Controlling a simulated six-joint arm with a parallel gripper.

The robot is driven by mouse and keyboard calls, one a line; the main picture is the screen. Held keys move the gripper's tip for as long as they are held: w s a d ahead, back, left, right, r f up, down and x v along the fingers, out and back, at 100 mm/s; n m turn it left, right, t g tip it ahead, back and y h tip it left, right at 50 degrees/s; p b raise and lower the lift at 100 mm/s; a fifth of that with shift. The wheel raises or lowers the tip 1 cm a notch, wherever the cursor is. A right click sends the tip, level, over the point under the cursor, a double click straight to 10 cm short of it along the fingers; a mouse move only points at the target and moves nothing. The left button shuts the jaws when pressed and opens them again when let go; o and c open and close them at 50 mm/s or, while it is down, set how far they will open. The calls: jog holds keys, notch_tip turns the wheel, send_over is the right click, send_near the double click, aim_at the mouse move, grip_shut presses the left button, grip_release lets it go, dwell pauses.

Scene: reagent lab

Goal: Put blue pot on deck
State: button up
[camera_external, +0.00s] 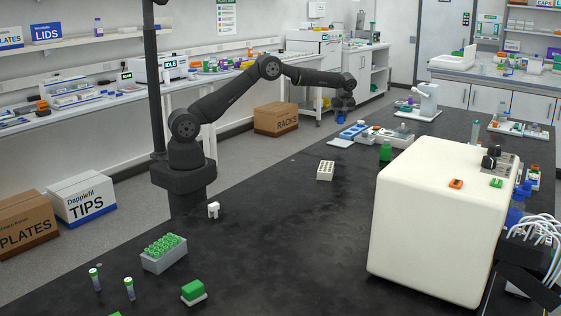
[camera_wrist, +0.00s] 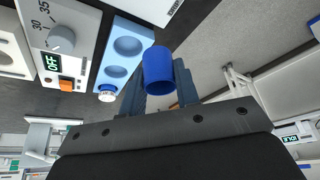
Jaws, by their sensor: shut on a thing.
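The blue pot (camera_wrist: 158,72) is a small blue cylinder, held between the fingers of my gripper (camera_wrist: 160,95) in the wrist view. The deck appears to be the light blue block (camera_wrist: 124,47) with round wells, beside the pot in the wrist view. It also shows on the bench (camera_external: 352,131), below my gripper. A small white-and-blue item (camera_wrist: 107,93) sits at one end of the block.
A device with a dial and an "OFF" display (camera_wrist: 62,40) stands beside the block. A green pot (camera_external: 386,152), a white rack (camera_external: 325,170) and a large cream instrument (camera_external: 430,220) stand nearer. The bench between the rack and the green tube rack (camera_external: 164,254) is mostly clear.

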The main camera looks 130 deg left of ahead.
send_over(336, 135)
jog(key=w, duration=0.1)
jog(key=f, duration=0.4)
jog(key=shift+d+f, duration=0.3)
jog(key=shift+f, duration=2.05)
jog(key=shift+f, duration=0.15)
jog(key=o, duration=0.8)
jog(key=shift+c, duration=0.2)
jog(key=v, duration=1.2)
